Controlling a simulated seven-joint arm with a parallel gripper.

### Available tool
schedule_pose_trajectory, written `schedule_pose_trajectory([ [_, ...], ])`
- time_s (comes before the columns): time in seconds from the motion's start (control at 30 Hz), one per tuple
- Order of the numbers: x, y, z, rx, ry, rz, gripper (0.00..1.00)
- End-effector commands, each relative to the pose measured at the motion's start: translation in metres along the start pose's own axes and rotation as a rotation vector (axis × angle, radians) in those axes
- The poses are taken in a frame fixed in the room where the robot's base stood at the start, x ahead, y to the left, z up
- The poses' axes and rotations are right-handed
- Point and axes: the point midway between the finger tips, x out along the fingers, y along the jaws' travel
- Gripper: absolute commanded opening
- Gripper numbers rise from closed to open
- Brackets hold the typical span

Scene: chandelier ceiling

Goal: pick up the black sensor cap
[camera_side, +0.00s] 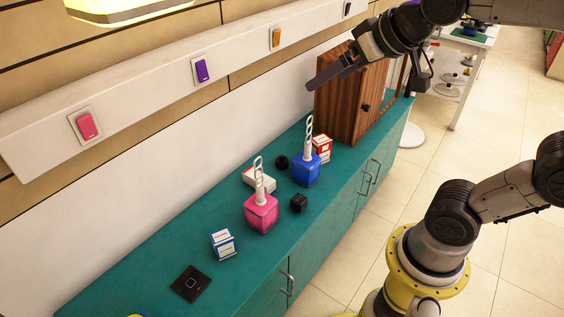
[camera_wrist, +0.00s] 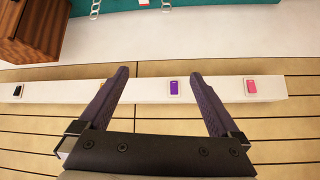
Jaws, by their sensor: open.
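Several small black items on the teal counter could be the black sensor cap; I cannot tell which. A dark rounded piece (camera_side: 282,161) lies left of the blue bottle. A black cube-like piece (camera_side: 299,202) lies right of the pink bottle. My gripper (camera_side: 322,80) is high above the counter, near the top of the wooden cabinet. In the wrist view its two fingers (camera_wrist: 158,74) are spread with nothing between them, facing the wall. None of the black counter pieces shows there.
The teal counter (camera_side: 130,292) also bears a pink bottle (camera_side: 261,215), a blue bottle (camera_side: 306,170), small boxes (camera_side: 223,243) and a wooden cabinet (camera_side: 347,95). A white wall rail (camera_side: 150,80) carries coloured switches. Bare counter lies around the flat square.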

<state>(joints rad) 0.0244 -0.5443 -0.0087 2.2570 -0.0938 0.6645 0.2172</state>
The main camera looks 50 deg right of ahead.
Motion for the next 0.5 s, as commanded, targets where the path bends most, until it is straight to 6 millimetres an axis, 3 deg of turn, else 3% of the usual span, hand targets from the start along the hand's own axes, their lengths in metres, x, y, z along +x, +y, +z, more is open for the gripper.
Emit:
schedule_pose_trajectory([
  [0.1,0.027,0.003,-0.044,0.039,0.023,0.026,0.98],
  [0.3,0.092,0.016,-0.109,0.099,0.048,0.071,0.98],
  [0.5,0.176,0.039,-0.147,0.149,0.043,0.113,0.98],
])
